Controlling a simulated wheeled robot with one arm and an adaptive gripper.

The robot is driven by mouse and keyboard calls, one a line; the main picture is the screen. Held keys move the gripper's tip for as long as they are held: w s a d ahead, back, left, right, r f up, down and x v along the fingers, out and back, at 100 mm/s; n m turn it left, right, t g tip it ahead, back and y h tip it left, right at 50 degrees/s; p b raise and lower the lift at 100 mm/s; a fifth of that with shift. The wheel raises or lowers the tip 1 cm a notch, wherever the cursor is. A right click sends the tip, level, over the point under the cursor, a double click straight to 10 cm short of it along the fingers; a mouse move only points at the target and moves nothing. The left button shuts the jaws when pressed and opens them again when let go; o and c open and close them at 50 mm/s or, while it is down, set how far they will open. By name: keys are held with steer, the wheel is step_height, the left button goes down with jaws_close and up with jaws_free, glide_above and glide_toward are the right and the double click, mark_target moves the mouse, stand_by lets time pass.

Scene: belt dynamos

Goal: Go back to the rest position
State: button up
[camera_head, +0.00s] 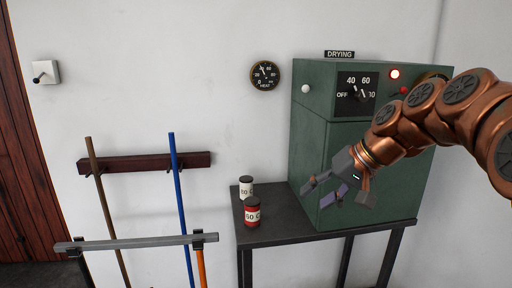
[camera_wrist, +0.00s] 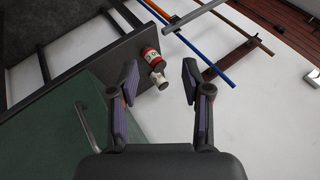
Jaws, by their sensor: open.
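My gripper (camera_head: 338,190) is open and empty in front of the green drying cabinet (camera_head: 309,150) in the head view. In the wrist view my gripper (camera_wrist: 158,85) shows its two fingers spread apart with nothing between them. My copper-coloured arm reaches in from the right and hides part of the cabinet's front.
A red jar (camera_head: 252,213) and a white jar (camera_head: 246,188) stand on the dark table (camera_head: 285,228) left of the cabinet. Blue (camera_head: 180,210) and brown (camera_head: 105,210) poles lean at a wall rack (camera_head: 140,163). A grey rail (camera_head: 135,242) stands in front. A heat gauge (camera_head: 265,75) and switch (camera_head: 45,72) are on the wall.

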steer(key=s+d+f+g+h, duration=0.1)
steer(key=s+f+g+h, duration=0.1)
steer(key=s+f, duration=0.5)
steer(key=s+d+f+g+h, duration=0.2)
steer(key=s+f, duration=0.5)
steer(key=s, duration=0.7)
steer(key=s+d+f+g+h, duration=0.1)
steer(key=s+f+h, duration=0.1)
steer(key=s+f, duration=0.5)
steer(key=s, duration=0.4)
steer(key=shift+d+g+h, duration=0.3)
steer(key=shift+g+h, duration=0.1)
